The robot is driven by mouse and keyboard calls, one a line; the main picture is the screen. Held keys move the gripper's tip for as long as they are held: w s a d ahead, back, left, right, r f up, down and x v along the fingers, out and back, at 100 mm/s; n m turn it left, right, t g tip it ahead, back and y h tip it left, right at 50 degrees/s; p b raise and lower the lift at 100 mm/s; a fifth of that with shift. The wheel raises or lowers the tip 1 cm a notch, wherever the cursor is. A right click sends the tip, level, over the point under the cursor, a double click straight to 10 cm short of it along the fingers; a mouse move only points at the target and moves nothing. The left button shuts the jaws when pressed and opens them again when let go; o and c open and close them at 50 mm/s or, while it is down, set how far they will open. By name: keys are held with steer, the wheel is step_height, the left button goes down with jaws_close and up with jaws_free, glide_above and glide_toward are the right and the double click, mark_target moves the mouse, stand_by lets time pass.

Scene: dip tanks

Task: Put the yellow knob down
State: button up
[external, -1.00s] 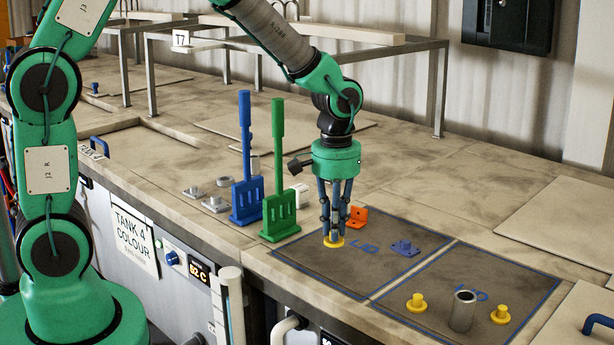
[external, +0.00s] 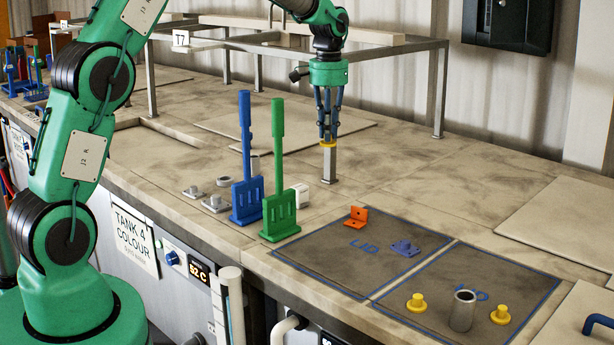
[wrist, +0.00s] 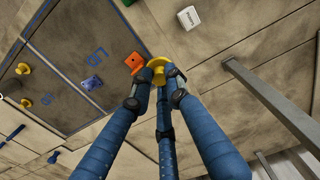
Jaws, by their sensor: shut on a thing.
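My gripper (external: 328,128) is shut on a yellow knob (external: 328,143) and holds it by the upper part, with its round flange facing down. It hangs above the worktop, behind the marked mats, in front of a grey metal leg (external: 330,168). In the wrist view the fingertips close around the yellow knob (wrist: 158,62), which they partly hide. Two other yellow knobs stand on the right mat: one on the left (external: 416,303) and one on the right (external: 500,314).
The left mat (external: 330,270) holds an orange bracket (external: 356,216) and a blue part (external: 404,248). A grey cylinder (external: 463,311) stands on the right mat. Tall blue (external: 246,170) and green (external: 279,180) racks stand left of the mats. The worktop (external: 420,180) right of the gripper is clear.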

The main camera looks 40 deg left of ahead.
steer(key=s+a+f, duration=0.2)
steer(key=a, duration=0.6)
steer(key=s+a+f, duration=0.2)
steer(key=a, duration=0.6)
steer(key=s+a+f, duration=0.2)
steer(key=s+a, duration=0.1)
steer(key=a, duration=0.5)
steer(key=s+a+f, duration=0.3)
steer(key=s+a, duration=0.3)
steer(key=a, duration=0.1)
steer(key=s+a+f+n+p, duration=0.1)
steer(key=s+a+f, duration=0.2)
steer(key=s+a, duration=0.4)
steer(key=s+a+f+n+p, duration=0.1)
steer(key=s+a+f, duration=0.2)
steer(key=s+a, duration=0.4)
steer(key=w+a+p, duration=0.1)
steer(key=w+a, duration=0.2)
steer(key=w+a+f, duration=0.1)
steer(key=w+a, duration=0.3)
steer(key=w+a+p, duration=0.1)
steer(key=w+a, duration=0.3)
steer(key=shift+w+a+f+p, duration=0.1)
steer(key=shift+w+f+p, duration=0.15)
steer(key=shift+p, duration=0.1)
steer(key=shift+f+p, duration=0.45)
steer(key=shift+f, duration=1.25)
